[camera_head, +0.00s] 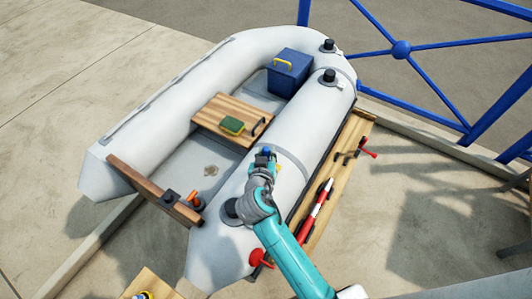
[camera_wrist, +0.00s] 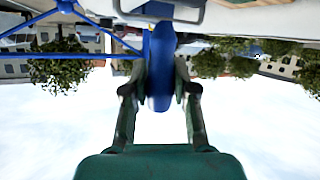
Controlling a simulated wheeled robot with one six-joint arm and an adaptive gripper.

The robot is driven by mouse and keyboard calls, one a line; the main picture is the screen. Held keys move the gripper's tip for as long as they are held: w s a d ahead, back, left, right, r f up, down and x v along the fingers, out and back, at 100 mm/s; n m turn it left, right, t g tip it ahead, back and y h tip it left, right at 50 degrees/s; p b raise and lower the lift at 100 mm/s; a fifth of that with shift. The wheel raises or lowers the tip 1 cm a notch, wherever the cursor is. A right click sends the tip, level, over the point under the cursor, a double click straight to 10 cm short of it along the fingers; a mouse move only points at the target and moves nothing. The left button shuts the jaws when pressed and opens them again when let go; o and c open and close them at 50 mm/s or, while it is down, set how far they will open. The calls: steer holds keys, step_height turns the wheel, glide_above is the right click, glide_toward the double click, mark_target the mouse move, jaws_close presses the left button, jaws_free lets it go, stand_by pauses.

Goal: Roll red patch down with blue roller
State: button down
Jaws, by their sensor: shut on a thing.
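The blue roller shows in the wrist view (camera_wrist: 160,65) as an upright blue piece between two dark fingers. In the head view only a small blue bit of it (camera_head: 266,150) shows at the tip of my gripper (camera_head: 263,160). My gripper is shut on the roller, over the near tube of the white inflatable boat (camera_head: 300,120). Whether the roller touches the tube, I cannot tell. I cannot make out the red patch in either view; it may be hidden by my gripper or arm.
A wooden seat board (camera_head: 210,117) with a green sponge (camera_head: 232,125) and a blue box (camera_head: 288,72) are in the boat. A wooden plank (camera_head: 345,150) with a red-and-white tube (camera_head: 318,203) and a red-handled tool (camera_head: 367,149) lies right. Blue railing (camera_head: 400,49) stands behind.

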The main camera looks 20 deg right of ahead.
steer(key=shift+w+a, duration=0.7)
steer(key=shift+w, duration=0.3)
steer(key=shift+s+d, duration=0.7)
steer(key=shift+s, duration=0.3)
stand_by(0.6)
steer(key=shift+w+a, duration=0.35)
steer(key=shift+w, duration=0.15)
stand_by(0.3)
steer(key=shift+r, duration=3.5)
steer(key=shift+s, duration=0.15)
